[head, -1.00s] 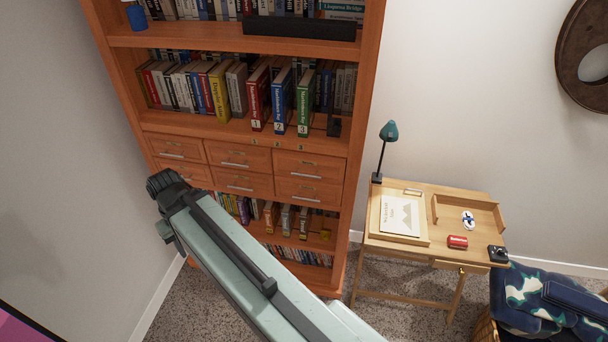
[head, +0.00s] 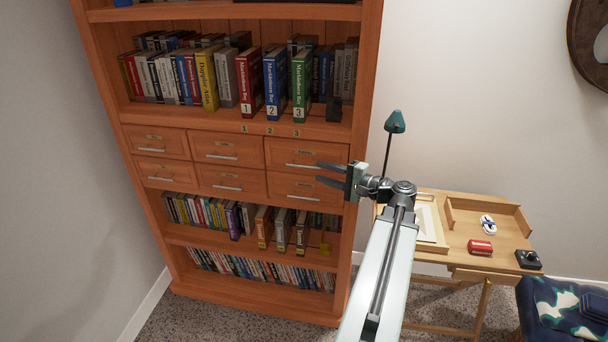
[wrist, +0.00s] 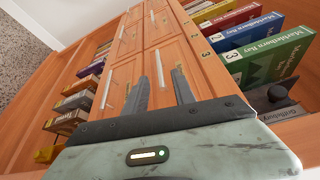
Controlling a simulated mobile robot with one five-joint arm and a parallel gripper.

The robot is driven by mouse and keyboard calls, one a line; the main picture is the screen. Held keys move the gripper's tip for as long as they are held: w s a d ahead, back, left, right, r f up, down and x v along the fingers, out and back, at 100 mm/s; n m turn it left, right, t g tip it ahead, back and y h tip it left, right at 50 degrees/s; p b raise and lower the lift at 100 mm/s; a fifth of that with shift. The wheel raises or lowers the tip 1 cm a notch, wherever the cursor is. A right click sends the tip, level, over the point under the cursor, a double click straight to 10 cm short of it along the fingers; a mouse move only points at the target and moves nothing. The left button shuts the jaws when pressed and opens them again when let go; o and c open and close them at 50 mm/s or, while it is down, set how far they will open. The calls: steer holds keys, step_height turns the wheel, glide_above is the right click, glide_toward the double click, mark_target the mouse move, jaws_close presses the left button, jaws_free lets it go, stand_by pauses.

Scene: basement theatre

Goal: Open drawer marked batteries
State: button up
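Several wooden drawers with pale bar handles form two rows of three in the bookcase. Each has a small label plate, too small to read, so I cannot tell which is marked batteries. The upper right drawer (head: 290,153), upper middle drawer (head: 215,148) and lower right drawer (head: 290,188) all look shut. My gripper (head: 319,173) is open and empty, its dark fingers pointing left at the right-hand drawers. In the wrist view, the fingers (wrist: 160,85) appear apart in front of the drawer fronts, near a bar handle (wrist: 182,82); contact is not clear.
Numbered books (head: 271,85) stand on the shelf above the drawers, with a dark object (head: 333,110) at its right. More books (head: 215,215) fill the shelves below. A small desk (head: 470,235) with a teal lamp (head: 395,123) stands at right. Carpet is clear at lower left.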

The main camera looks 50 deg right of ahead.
mark_target(303, 166)
steer(key=w, duration=0.2)
steer(key=w+a, duration=0.1)
steer(key=w, duration=0.4)
steer(key=shift+w+a+f+b, duration=0.2)
steer(key=shift+w+f+b, duration=0.1)
steer(key=shift+w, duration=0.1)
jaws_close()
stand_by(0.6)
stand_by(0.3)
